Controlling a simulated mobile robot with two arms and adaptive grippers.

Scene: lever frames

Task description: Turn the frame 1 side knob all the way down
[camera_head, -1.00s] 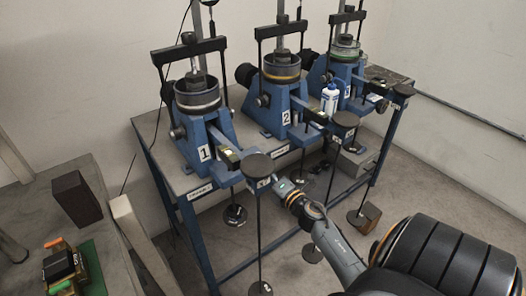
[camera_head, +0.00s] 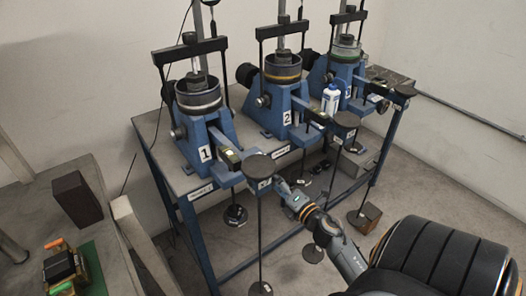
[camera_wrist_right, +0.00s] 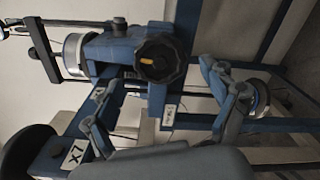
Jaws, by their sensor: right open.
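Frame 1 (camera_head: 205,130) is the nearest blue frame, at the left of the bench, with its number on the front. Its far side is hidden in the head view. My right gripper (camera_head: 283,188) is beside the outer end of its lever, close to the round black disc. In the wrist view my right gripper (camera_wrist_right: 152,98) is open and empty. A black lobed knob (camera_wrist_right: 160,60) with an orange mark is beyond the fingers, on the side of a blue frame whose number is not visible. The fingers do not hold it. My left gripper is not in view.
Frame 2 (camera_head: 287,105) and a third frame (camera_head: 345,70) stand to the right on the same bench. Lever discs (camera_head: 259,166) and hanging rods are close around my right arm. A white-blue bottle (camera_head: 331,98) stands between them. A side table (camera_head: 45,205) is at left.

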